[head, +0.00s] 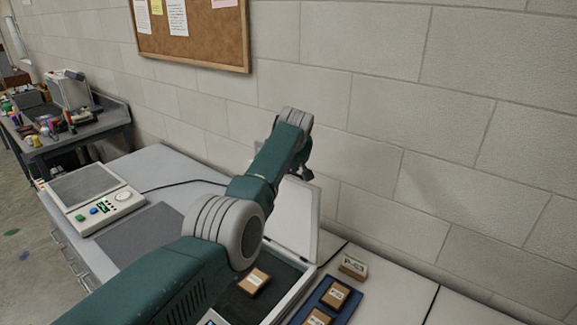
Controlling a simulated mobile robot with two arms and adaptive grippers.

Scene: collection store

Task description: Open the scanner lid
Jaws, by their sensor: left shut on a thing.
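The scanner (286,300) is a pale box with a dark bed, on the bench below my left arm. Its lid (300,215) stands raised at the back of the bed, near the wall, as a pale panel. My left gripper (303,173) is at the lid's upper edge and is shut on it; my arm hides most of the contact. A small brown box with a white label (254,281) lies on the dark bed. My arm covers the scanner's left part. My right gripper is out of view.
A blue tray (325,302) with brown labelled boxes lies right of the scanner, and a P-03 block (353,266) stands behind it. A scale (98,200) and a grey mat (140,238) are on the left. The block wall is close behind.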

